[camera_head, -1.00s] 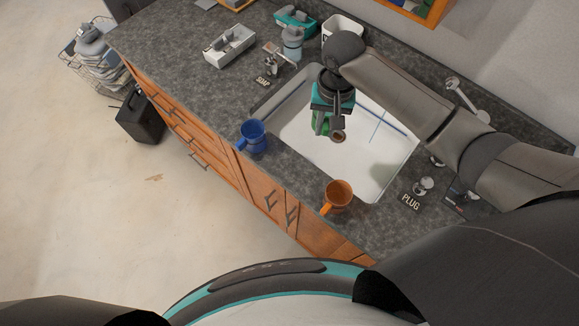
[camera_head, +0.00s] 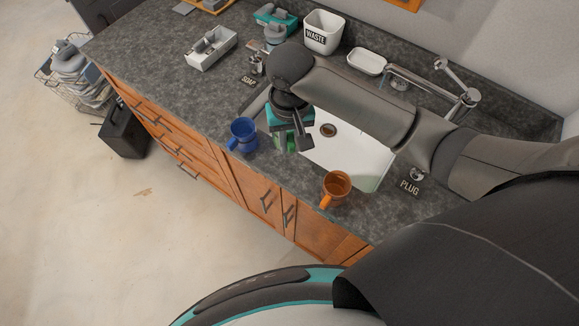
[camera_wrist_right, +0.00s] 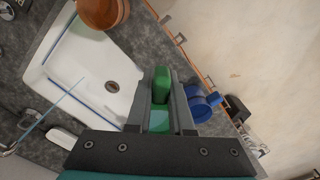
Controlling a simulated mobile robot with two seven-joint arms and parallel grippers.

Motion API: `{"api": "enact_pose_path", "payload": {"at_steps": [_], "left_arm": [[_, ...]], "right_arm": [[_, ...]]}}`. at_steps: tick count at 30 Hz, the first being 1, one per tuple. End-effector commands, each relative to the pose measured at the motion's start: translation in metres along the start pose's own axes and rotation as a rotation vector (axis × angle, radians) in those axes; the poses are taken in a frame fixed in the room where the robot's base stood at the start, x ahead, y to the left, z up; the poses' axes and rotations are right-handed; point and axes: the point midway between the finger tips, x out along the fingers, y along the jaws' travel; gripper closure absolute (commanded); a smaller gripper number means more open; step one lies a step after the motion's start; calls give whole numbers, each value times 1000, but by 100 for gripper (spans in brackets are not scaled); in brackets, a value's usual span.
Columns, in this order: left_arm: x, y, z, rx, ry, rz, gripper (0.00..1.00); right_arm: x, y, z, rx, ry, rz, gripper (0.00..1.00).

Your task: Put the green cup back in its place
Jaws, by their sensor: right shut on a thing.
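The green cup shows as a green piece (camera_wrist_right: 161,85) between the fingers of my right gripper (camera_wrist_right: 162,100) in the right wrist view. In the head view the right gripper (camera_head: 293,145) hangs over the near left part of the sink, and a bit of the green cup (camera_head: 287,141) shows by its fingers. Most of the cup is hidden. A blue cup (camera_head: 243,136) stands on the counter just left of the gripper. An orange cup (camera_head: 336,187) stands on the counter by the sink's near edge. My left gripper is not in view.
The white sink (camera_head: 350,155) has a drain in its floor. A waste bin (camera_head: 323,33), a white soap dish (camera_head: 366,62) and the faucet (camera_head: 460,100) stand behind it. A white box (camera_head: 212,50) is on the counter at left. Counter (camera_head: 150,75) left of it is clear.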

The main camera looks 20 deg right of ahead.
Motion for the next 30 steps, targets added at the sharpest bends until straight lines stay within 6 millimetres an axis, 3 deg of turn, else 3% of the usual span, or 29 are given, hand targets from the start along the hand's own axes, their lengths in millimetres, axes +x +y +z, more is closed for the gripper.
{"api": "enact_pose_path", "payload": {"at_steps": [3, 9, 17, 24, 30], "left_arm": [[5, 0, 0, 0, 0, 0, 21], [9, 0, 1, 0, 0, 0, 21], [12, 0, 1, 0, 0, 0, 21], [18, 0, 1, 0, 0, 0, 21], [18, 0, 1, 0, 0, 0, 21]], "right_arm": [[30, 0, 1, 2, -3, 2, 100], [65, 0, 0, 1, 0, 0, 100], [83, 0, 0, 0, 0, 0, 100], [114, 0, 0, 0, 0, 0, 100], [119, -1, 0, 0, 2, -2, 100]]}}
